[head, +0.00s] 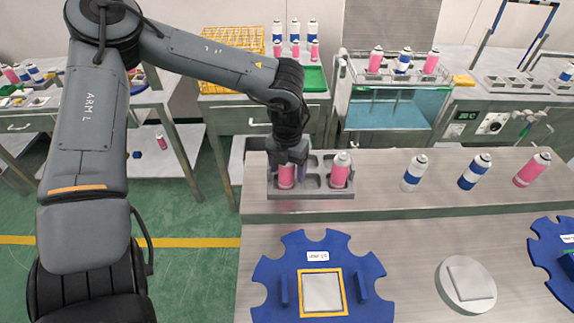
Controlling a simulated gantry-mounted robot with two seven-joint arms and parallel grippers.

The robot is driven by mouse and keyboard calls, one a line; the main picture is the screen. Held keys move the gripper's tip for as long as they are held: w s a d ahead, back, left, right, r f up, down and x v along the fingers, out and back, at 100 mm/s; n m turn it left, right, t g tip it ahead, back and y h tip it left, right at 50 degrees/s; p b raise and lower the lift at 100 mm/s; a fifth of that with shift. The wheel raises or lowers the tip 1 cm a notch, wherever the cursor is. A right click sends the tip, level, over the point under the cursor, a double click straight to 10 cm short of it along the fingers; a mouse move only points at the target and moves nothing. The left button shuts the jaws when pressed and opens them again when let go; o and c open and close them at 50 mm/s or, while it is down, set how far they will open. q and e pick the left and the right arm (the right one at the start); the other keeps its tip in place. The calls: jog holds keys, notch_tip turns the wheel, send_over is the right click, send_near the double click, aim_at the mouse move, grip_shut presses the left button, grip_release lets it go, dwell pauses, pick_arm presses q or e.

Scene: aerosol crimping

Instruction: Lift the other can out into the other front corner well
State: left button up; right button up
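A grey tray with wells (313,192) stands on the raised shelf. A pink can (286,177) is at the tray's front left corner. A second pink can with a white top (341,170) stands upright at the tray's right side. My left gripper (287,163) points down over the left can and hides its top. Its fingers are at the can's upper part, but I cannot tell whether they press on it. Empty wells show between and behind the cans. My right gripper is not in view.
Blue-and-white cans (414,173) (475,171) and a pink can (532,170) stand along the shelf to the right. A blue notched plate (374,291) and a round grey disc (466,285) lie on the lower bench in front. The shelf between tray and cans is clear.

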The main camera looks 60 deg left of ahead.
pick_arm(q)
jog(key=shift+s+f, duration=0.5)
jog(key=shift+f, duration=0.15)
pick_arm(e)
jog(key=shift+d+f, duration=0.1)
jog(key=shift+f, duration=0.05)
pick_arm(q)
jog(key=shift+r, duration=0.4)
jog(key=r, duration=0.2)
jog(key=r+p, duration=0.1)
jog(key=shift+s+d+r+p, duration=0.1)
jog(key=shift+d+r+p, duration=0.1)
jog(key=shift+r+p, duration=0.15)
jog(key=r, duration=0.2)
jog(key=r+p, duration=0.1)
jog(key=r, duration=0.1)
jog(key=w+r, duration=0.1)
jog(key=r, duration=0.1)
jog(key=shift+a, duration=0.2)
jog(key=shift+r+p, duration=0.35)
jog(key=shift+r, duration=0.45)
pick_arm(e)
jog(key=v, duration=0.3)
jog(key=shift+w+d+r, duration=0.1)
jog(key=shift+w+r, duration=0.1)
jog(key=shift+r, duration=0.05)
